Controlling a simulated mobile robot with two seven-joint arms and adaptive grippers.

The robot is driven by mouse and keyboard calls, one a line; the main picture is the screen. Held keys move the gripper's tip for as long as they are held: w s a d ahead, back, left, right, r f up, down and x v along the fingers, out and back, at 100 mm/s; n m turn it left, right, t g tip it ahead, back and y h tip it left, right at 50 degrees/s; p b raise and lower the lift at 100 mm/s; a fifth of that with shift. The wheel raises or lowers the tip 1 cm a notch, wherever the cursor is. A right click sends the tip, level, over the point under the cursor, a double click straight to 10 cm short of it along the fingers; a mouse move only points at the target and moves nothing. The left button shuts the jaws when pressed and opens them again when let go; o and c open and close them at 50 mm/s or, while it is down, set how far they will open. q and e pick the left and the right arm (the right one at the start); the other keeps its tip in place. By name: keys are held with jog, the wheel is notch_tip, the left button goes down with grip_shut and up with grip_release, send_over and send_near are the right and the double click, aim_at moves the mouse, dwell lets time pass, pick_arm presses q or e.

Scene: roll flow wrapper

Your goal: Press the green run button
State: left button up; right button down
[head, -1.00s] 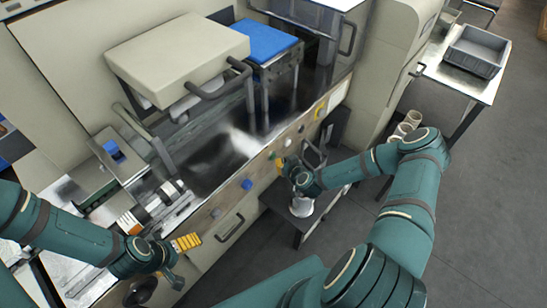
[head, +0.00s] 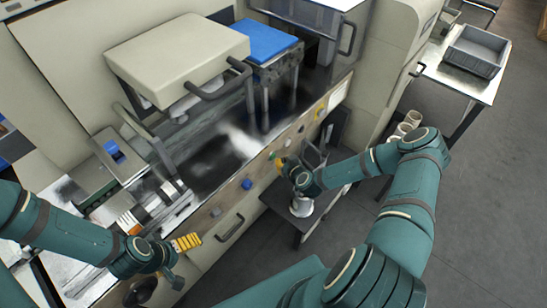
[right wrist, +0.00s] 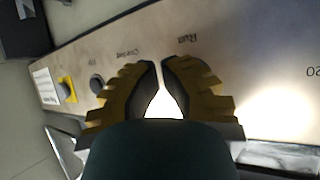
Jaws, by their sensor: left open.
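The green run button (head: 273,155) sits on the slanted beige front panel of the wrapper in the head view. My right gripper (head: 280,163) is right beside it, with its yellow fingertips at the panel. In the right wrist view my right gripper (right wrist: 161,62) has its fingertips together, with nothing seen between them. The "Run" label shows just above the fingers there, and the button is hidden behind them. I cannot tell whether the fingertips touch the button. My left gripper (head: 180,258) is open and empty at the lower left, in front of the machine's left end.
A blue button (head: 246,184) and a yellow-backed button (head: 320,110) are on the same panel; the yellow one also shows in the right wrist view (right wrist: 67,88). A small stand (head: 300,208) is below my right gripper. A grey bin (head: 476,52) stands on the right table.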

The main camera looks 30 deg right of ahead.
jog(key=shift+w+a, duration=0.15)
jog(key=shift+w, duration=0.25)
